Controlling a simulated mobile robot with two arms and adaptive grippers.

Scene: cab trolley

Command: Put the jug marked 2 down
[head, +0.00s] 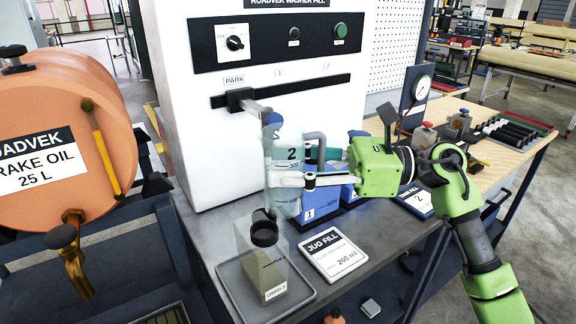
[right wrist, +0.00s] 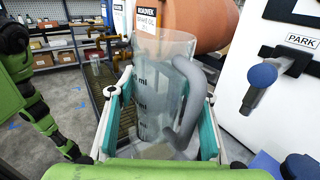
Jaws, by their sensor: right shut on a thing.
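The clear jug marked 2 (head: 291,135) has a grey handle and is held upright beside the white machine. My right gripper (head: 287,166) is shut around its body, one finger on each side. In the right wrist view the jug (right wrist: 155,95) sits between the teal finger pads, with its handle on the right. It is above the bench, near and partly over a clear bottle (head: 266,272) with a black neck. I cannot tell how much liquid is in the jug. My left gripper is not in view.
The bottle stands in a grey tray (head: 300,292) at the bench's front. A JUG FILL card (head: 333,255) lies to its right. The washer-fill machine (head: 200,130) has its spout lever (head: 242,98) at PARK. An orange brake-oil drum (head: 60,120) is on the left.

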